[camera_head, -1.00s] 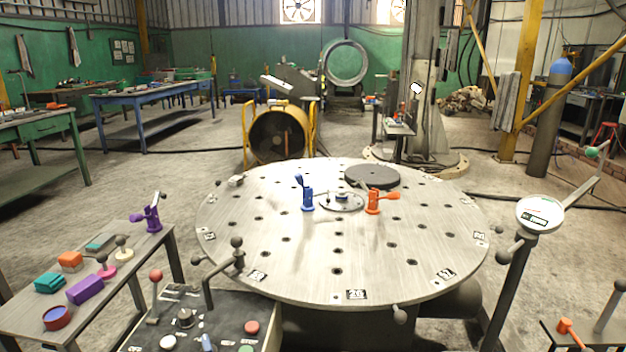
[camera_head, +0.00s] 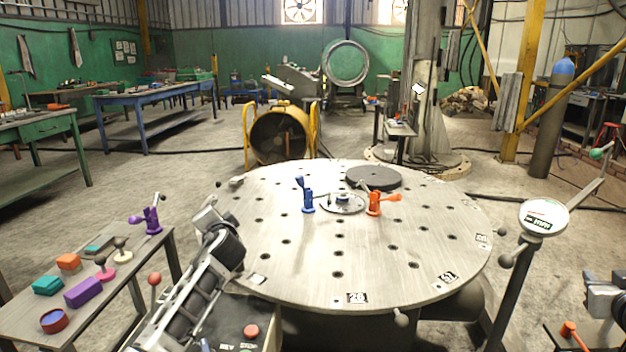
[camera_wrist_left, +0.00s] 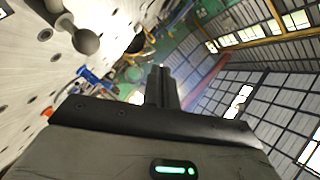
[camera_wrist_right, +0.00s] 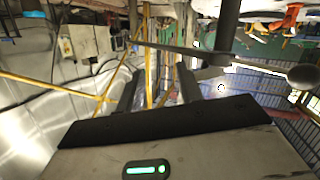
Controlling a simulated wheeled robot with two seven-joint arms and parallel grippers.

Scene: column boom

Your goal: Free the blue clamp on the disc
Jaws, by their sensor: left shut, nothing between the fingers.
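The blue clamp (camera_head: 308,202) stands upright at the left edge of a small metal disc (camera_head: 340,208) on the round table (camera_head: 300,265). Its handle points up and slightly left. The orange clamp (camera_head: 375,205) stands at the disc's right edge, its handle out to the right. The blue clamp also shows in the left wrist view (camera_wrist_left: 92,76). My left gripper (camera_wrist_left: 160,85) is shut and empty, apart from the clamps; in the head view its arm reaches over the table's left edge. My right gripper (camera_wrist_right: 160,82) is open and empty, off the table at the far right in the head view.
A dark plate (camera_head: 373,178) lies behind the disc. A side bench (camera_head: 120,290) with a purple clamp (camera_head: 150,218) and blocks stands left. A round gauge (camera_head: 544,217) on a post stands right of the table. The table's front and right are clear.

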